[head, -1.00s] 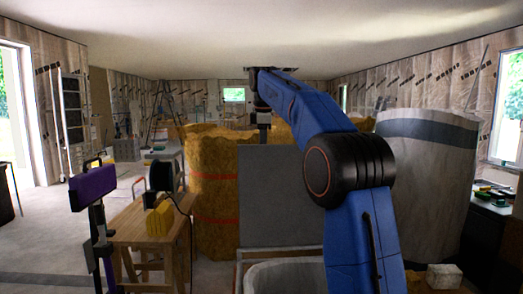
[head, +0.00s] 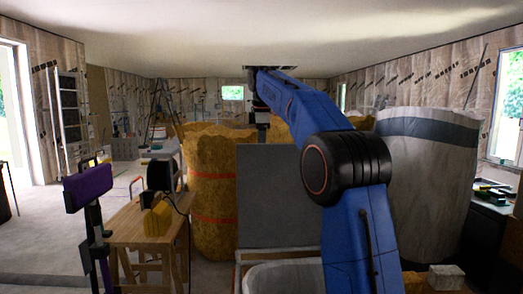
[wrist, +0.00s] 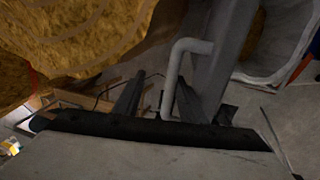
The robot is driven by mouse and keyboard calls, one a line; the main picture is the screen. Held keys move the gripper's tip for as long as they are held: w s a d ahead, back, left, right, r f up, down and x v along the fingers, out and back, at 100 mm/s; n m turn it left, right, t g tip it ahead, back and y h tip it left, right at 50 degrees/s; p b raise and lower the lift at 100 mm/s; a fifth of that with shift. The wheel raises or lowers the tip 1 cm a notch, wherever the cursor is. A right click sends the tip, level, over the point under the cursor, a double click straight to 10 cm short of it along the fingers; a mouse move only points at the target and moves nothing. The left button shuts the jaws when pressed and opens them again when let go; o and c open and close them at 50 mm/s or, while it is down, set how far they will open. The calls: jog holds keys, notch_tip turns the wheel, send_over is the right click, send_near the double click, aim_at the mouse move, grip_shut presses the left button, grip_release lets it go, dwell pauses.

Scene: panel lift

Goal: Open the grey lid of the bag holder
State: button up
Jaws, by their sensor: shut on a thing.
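The grey lid (head: 278,205) of the bag holder stands about upright in the middle of the head view. A pale bag or liner (head: 285,275) lies in the wooden-edged frame below it, partly hidden by my blue arm. My gripper (head: 262,134) is at the lid's top edge, small and dark in the head view. In the wrist view the lid's grey face (wrist: 150,160) fills the bottom, with a dark strip along its edge. The dark fingers of my gripper (wrist: 155,105) reach to this edge and are shut on the lid. Their exact contact is hidden.
Yellow insulation rolls (head: 212,200) stand behind and left of the lid. A large white-grey sack (head: 425,190) stands at the right. A wooden workbench (head: 145,230) with tools and a purple-topped stand (head: 88,187) are at the left. Open floor lies further left.

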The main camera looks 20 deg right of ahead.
jog(key=shift+r, duration=0.1)
jog(key=shift+s+a+r, duration=0.1)
jog(key=shift+s+r, duration=0.1)
jog(key=shift+r, duration=1)
jog(key=shift+s+a+r, duration=0.1)
jog(key=shift+s+r, duration=0.15)
jog(key=shift+r, duration=0.95)
jog(key=shift+s+r, duration=0.2)
jog(key=shift+r, duration=1)
jog(key=shift+a, duration=0.1)
